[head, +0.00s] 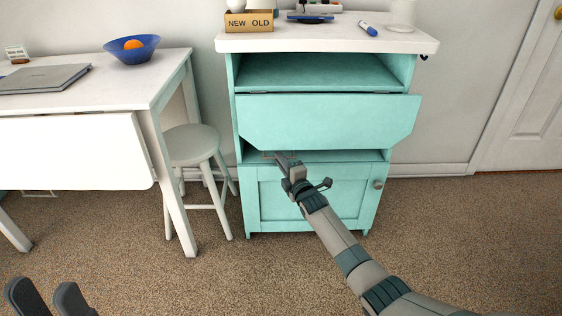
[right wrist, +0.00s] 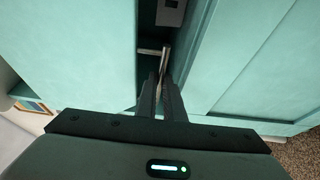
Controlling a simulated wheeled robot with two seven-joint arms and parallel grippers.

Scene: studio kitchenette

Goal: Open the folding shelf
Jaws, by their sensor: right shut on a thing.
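The folding shelf (head: 328,118) is a turquoise panel with cut lower corners on the front of the turquoise cabinet (head: 240,185). It hangs down from a hinge line at its top edge, below an open compartment. My right gripper (head: 275,156) is at the gap under the panel's lower left. In the right wrist view, its fingers (right wrist: 162,88) are closed together on a small light metal bar (right wrist: 150,52) in the dark gap between the panel (right wrist: 65,55) and the cabinet door (right wrist: 265,60). My left gripper (head: 48,296) is open and empty at the lower left.
To the left are a white stool (head: 192,147) and a white table (head: 120,76) with a laptop and a blue bowl. The carpet in front is clear.

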